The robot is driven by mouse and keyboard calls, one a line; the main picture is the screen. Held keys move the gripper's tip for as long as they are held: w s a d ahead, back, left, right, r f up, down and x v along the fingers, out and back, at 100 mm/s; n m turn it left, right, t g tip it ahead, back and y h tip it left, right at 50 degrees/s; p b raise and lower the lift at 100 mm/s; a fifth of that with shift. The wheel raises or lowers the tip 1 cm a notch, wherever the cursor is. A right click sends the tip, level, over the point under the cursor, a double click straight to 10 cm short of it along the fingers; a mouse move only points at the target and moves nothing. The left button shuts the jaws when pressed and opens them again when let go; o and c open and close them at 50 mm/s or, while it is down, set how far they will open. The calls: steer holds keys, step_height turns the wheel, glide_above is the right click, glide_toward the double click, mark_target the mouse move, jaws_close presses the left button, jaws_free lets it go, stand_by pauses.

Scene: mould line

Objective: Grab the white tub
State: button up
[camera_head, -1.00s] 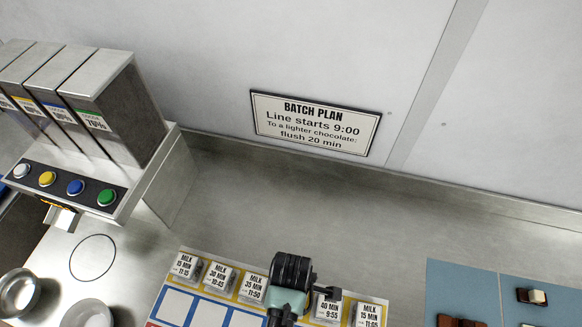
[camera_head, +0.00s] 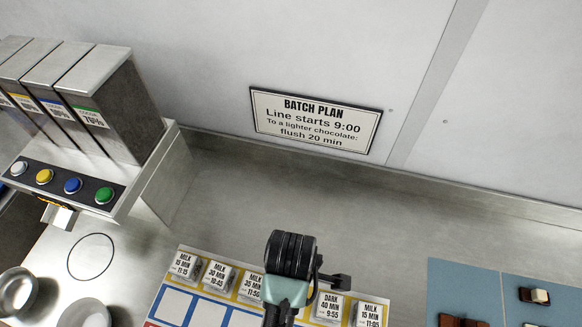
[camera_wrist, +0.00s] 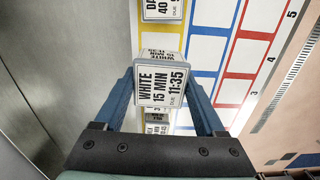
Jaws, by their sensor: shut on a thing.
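The white tub (camera_wrist: 155,82) is a small pale block labelled "WHITE 15 MIN 11:35" in the wrist view. My gripper (camera_wrist: 159,76) has its two blue fingers on either side of it and is shut on it. In the head view my gripper's dark wrist (camera_head: 290,256) stands over the row of tubs, and it hides the fingertips and the white tub there.
Milk tubs (camera_head: 184,265) and a dark tub (camera_head: 328,306) stand in the row on the gridded board (camera_head: 174,306). Dispensers with coloured buttons (camera_head: 73,186) are at left, near metal bowls (camera_head: 17,290). Blue mats (camera_head: 463,283) with chocolates lie at right. Bare metal stretches behind the row.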

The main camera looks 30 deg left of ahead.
step_height(320, 180, up, 9)
steer(key=p, duration=0.8)
steer(key=shift+f, duration=0.2)
steer(key=shift+f, duration=0.15)
